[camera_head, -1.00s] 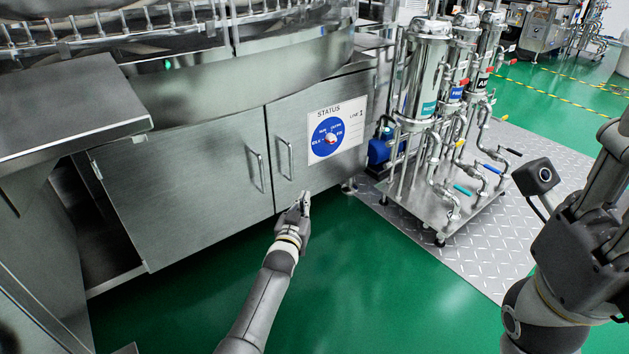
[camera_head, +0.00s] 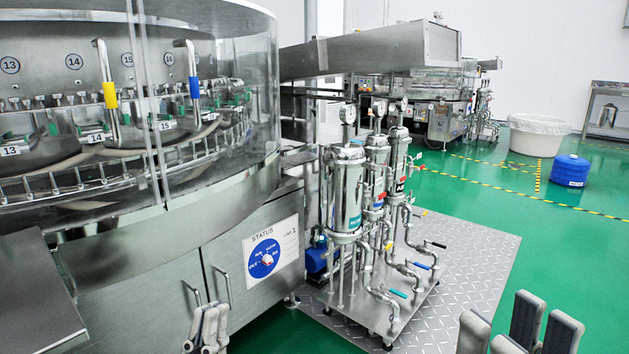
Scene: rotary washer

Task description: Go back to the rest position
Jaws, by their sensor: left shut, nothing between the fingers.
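My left gripper (camera_head: 208,328) is at the lower left of the head view, in front of the steel cabinet doors (camera_head: 235,255) under the washer. Its fingers are together with nothing between them. It overlaps the door handles in the picture; I cannot tell whether it touches them. My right gripper (camera_head: 517,328) is at the bottom right edge, over the floor side. Its grey fingers stand up and look spread apart and empty; the rest of it is cut off. The status sign (camera_head: 268,262) with a blue dial and red-white knob is on the right door.
The washer (camera_head: 75,120) with numbered stations fills the left. A steel table edge (camera_head: 35,300) juts in at the lower left. A filter stand (camera_head: 365,230) stands on a metal plate (camera_head: 465,270). A white tub (camera_head: 538,135) and blue container (camera_head: 570,170) stand on open green floor.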

